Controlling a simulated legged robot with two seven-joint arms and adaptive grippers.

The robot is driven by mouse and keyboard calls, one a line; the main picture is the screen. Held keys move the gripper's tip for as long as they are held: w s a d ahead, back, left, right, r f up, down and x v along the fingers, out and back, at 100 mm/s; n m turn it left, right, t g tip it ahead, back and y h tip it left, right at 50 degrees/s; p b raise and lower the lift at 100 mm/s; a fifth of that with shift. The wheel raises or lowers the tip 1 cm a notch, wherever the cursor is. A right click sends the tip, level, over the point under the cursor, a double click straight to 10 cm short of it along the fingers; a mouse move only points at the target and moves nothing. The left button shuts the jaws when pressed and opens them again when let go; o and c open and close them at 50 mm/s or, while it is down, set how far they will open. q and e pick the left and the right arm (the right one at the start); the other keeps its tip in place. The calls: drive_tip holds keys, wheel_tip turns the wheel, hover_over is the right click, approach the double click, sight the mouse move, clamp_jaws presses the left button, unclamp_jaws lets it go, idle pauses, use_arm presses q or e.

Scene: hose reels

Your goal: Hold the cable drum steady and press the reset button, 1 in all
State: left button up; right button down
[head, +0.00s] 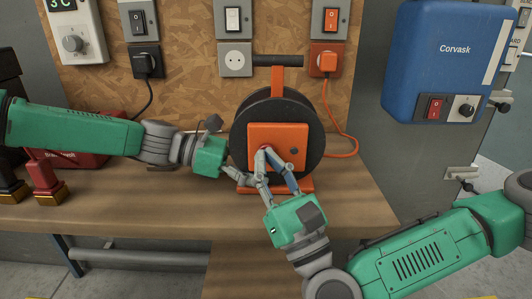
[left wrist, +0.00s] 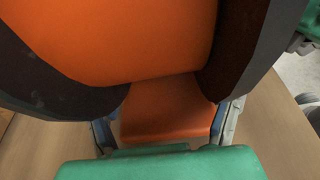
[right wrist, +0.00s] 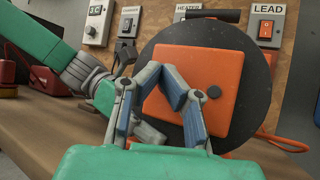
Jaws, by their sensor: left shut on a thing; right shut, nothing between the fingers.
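The cable drum (head: 251,108) stands upright on the bench, with black discs, an orange front plate (head: 280,134) and an orange foot. My left gripper (head: 234,173) is low at the drum's left side. In the left wrist view its fingers lie either side of the drum's orange foot (left wrist: 165,122), shut on it. The right wrist view shows the tips (right wrist: 163,72) before the plate, contact unclear.
An orange cable (head: 350,140) runs from the drum to a wall plug (head: 328,62). Switches and sockets line the chipboard wall. A blue Corvask box (head: 440,60) hangs at right. A red case (head: 85,150) stands at left. The bench (head: 130,205) front is mostly clear.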

use_arm(q)
drive_tip(key=shift+r, duration=0.1)
use_arm(e)
drive_tip(key=shift+w, duration=0.45)
idle(0.4)
drive_tip(key=shift+s, duration=1.05)
drive_tip(key=shift+s, duration=0.1)
drive_tip(key=s, duration=0.4)
drive_tip(key=shift+s, duration=0.4)
use_arm(q)
drive_tip(key=o, duration=1)
